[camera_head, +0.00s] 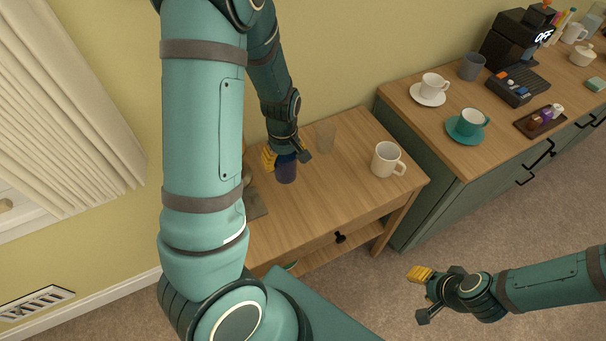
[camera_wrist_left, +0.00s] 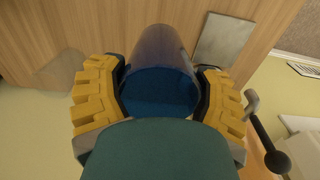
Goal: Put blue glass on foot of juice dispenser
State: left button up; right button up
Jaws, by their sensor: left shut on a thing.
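The blue glass (camera_head: 286,171) is dark blue and see-through, and stands upright at the small wooden table. My left gripper (camera_head: 287,157) is shut on it, with a yellow-padded finger on each side. The left wrist view also shows the blue glass (camera_wrist_left: 160,75) between the fingers. Whether its base touches the table is unclear. A flat grey plate (camera_head: 257,206), seemingly the juice dispenser's foot, lies left of the glass, partly behind my arm. The plate also shows in the wrist view (camera_wrist_left: 225,40). The dispenser's body is mostly hidden. My right gripper (camera_head: 421,296) is open and empty.
A clear glass (camera_head: 325,136) and a white mug (camera_head: 386,160) stand on the wooden table (camera_head: 330,186), right of the blue glass. The green cabinet (camera_head: 425,130) at right holds cups, saucers and a coffee machine (camera_head: 514,40). Bare table lies in front of the glass.

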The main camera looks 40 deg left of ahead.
aim_at(286, 178)
pick_arm(q)
notch_tip(286, 178, down, 9)
jog(key=shift+r+b, duration=0.1)
jog(key=shift+b, duration=0.95)
jog(key=shift+f, duration=0.4)
jog(key=shift+f, duration=0.1)
jog(key=o, duration=1.3)
